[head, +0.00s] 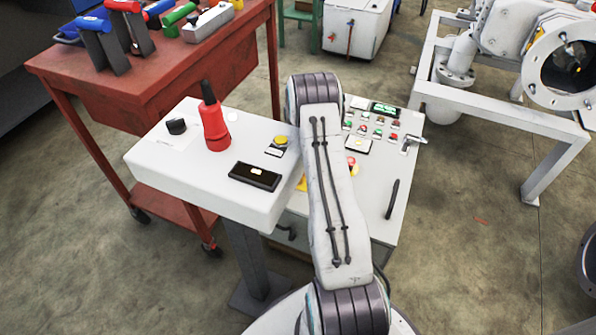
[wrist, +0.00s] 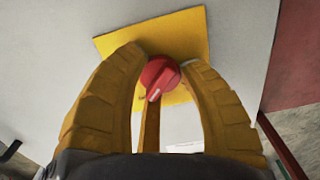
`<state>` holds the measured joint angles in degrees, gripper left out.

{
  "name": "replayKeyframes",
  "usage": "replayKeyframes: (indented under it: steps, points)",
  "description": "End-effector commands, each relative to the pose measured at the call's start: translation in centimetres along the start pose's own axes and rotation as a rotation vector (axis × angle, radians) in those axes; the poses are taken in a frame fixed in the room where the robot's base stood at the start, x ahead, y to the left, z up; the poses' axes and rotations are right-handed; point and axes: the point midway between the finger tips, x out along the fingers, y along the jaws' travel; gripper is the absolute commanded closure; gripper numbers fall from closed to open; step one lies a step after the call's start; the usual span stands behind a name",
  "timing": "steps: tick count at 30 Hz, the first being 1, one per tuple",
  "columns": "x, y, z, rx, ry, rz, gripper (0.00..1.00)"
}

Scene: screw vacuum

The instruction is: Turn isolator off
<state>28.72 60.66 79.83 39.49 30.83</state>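The isolator is a red round knob (wrist: 160,76) on a square yellow plate (wrist: 195,35) on a pale panel in the wrist view. Its raised grip with a white mark points down and slightly left. My gripper (wrist: 163,62) has its two yellow fingers on either side of the knob, tips beside its upper edge. The fingers are apart by about the knob's width. I cannot tell whether they press on it. A narrow yellowish strip shows below the knob. In the head view my arm hides my gripper; a bit of red and yellow (head: 352,167) shows beside it.
A white control box (head: 404,180) with buttons, a small display and a handle stands behind my arm.

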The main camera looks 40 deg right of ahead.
Motion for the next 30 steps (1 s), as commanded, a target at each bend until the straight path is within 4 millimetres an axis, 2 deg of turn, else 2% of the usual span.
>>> replayKeyframes:
  steps: [1, 10, 20, 30]
  points:
    - [-0.01, 0.00, 0.01, 0.000, 0.000, 0.000, 0.70]
    - [0.02, -0.02, 0.06, -0.001, -0.001, 0.001, 0.96]
    - [0.11, -0.02, 0.11, -0.062, -0.002, 0.001, 0.96]
    - [0.18, -0.01, 0.17, -0.326, -0.004, 0.002, 0.96]
